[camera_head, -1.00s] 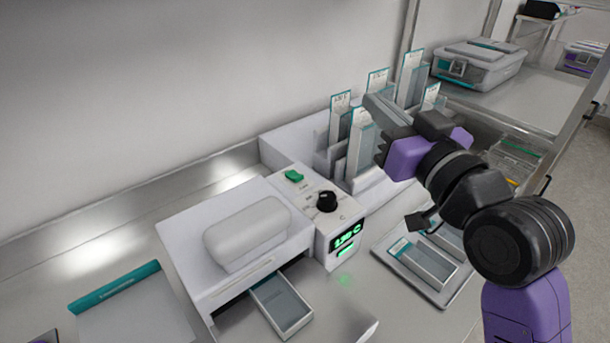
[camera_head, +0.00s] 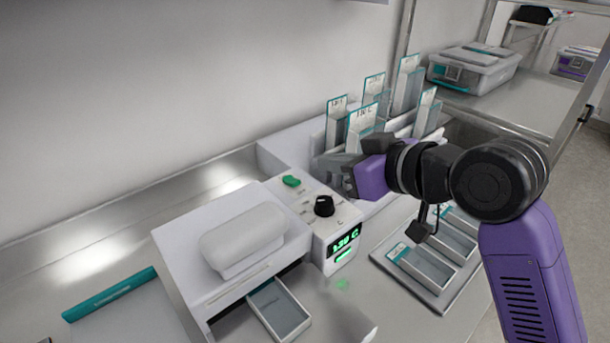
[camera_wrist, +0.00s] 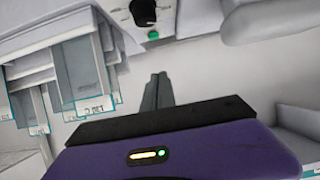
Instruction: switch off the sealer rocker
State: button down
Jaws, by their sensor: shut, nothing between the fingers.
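The sealer (camera_head: 215,282) is a white box machine with a rounded lid, standing on the steel bench in the head view. Its green rocker (camera_head: 291,181) sits on top of the control panel, behind a black knob (camera_head: 324,206) and a green lit display (camera_head: 345,240). The knob also shows in the wrist view (camera_wrist: 144,11). I cannot read the rocker's position. My gripper (camera_head: 322,166) is to the right of the rocker, apart from it, pointing left. In the wrist view the fingers (camera_wrist: 158,88) are shut together and empty.
A rack of upright pouches with teal edges (camera_head: 362,122) stands close behind my gripper. A tray with clear boxes (camera_head: 425,268) lies on the bench to the right of the sealer. An open box (camera_head: 279,308) sits at the sealer's front opening. The wall is behind.

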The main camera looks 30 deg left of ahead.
jog(key=p, duration=0.1)
send_over(295, 184)
jog(key=d, duration=0.2)
jog(key=f, duration=0.3)
jog(key=shift+s+a+f, duration=0.15)
jog(key=shift+s+f, duration=0.15)
jog(key=shift+f, duration=0.1)
notch_tip(295, 184, down, 3)
jog(key=shift+f+p, duration=0.1)
jog(key=shift+p, duration=0.3)
jog(key=shift+f, duration=0.55)
jog(key=shift+f, duration=0.1)
jog(key=b, duration=0.1)
jog(key=f+b, duration=0.1)
jog(key=b, duration=0.1)
jog(key=shift+s+d+f+y, duration=0.2)
jog(key=shift+f+y, duration=0.1)
jog(key=shift+y, duration=0.1)
jog(key=shift+w+r, duration=0.1)
jog(key=shift+r, duration=0.4)
jog(key=shift+r+p, duration=0.65)
jog(key=shift+r, duration=0.1)
